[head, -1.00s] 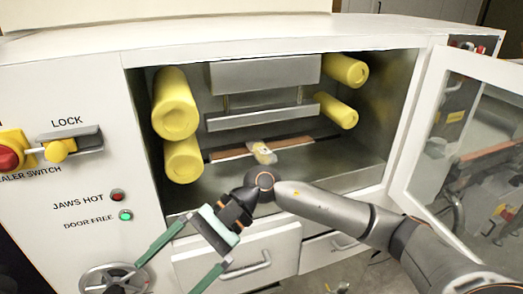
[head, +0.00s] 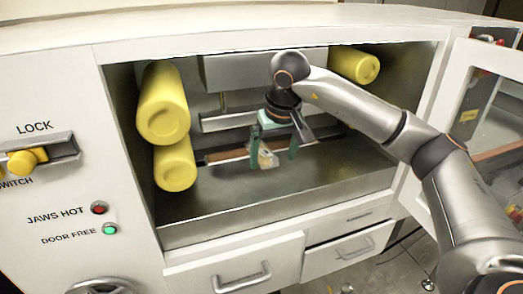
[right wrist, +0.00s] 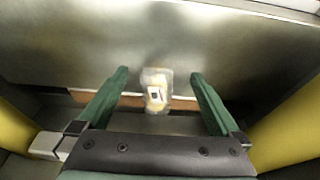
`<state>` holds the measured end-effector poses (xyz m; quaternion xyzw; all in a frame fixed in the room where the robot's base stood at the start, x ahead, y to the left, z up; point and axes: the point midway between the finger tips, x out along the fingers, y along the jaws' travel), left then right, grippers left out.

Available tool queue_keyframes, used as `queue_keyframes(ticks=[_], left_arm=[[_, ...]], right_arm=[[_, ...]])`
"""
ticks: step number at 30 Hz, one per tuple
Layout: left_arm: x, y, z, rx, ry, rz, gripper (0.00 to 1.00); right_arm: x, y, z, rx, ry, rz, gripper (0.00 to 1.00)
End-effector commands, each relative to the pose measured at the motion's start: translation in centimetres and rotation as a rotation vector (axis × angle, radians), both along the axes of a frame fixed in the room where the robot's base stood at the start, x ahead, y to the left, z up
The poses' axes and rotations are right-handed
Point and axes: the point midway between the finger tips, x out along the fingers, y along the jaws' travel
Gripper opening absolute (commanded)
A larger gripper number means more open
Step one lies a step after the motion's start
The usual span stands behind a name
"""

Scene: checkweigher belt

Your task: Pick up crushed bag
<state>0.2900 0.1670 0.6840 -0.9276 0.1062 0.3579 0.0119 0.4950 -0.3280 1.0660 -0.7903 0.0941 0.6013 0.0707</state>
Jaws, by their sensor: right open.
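The crushed bag (head: 267,158) is a small clear packet with yellowish contents and a label. It lies inside the machine's chamber at the brown strip (head: 226,155) of the lower jaw. My right gripper (head: 273,163) is inside the chamber, pointing down, with its two green fingers open. In the head view the fingers stand on either side of the bag. In the right wrist view the bag (right wrist: 156,90) shows between and beyond the open fingertips (right wrist: 158,76). I cannot tell whether a finger touches it. My left gripper is not in view.
Yellow rollers (head: 163,103) stand at the chamber's left, another (head: 354,65) at the right. A metal jaw bar (head: 225,121) spans the back. The glass door (head: 480,125) is open at the right. The metal chamber floor (head: 240,200) in front is clear. The green "door free" lamp (head: 110,230) is lit.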

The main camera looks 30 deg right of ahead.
Motion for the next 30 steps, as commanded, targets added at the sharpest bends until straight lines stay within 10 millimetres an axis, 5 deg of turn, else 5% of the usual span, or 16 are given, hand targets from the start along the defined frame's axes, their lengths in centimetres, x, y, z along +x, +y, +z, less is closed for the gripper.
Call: queue_keyframes(ticks=[21,30], left_arm=[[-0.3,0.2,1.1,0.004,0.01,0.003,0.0],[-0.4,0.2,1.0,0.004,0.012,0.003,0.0]], right_arm=[[6.6,-1.5,0.1,0.003,0.0,-0.001,1.0],[7.3,-1.7,-2.9,0.001,0.0,0.0,1.0]])
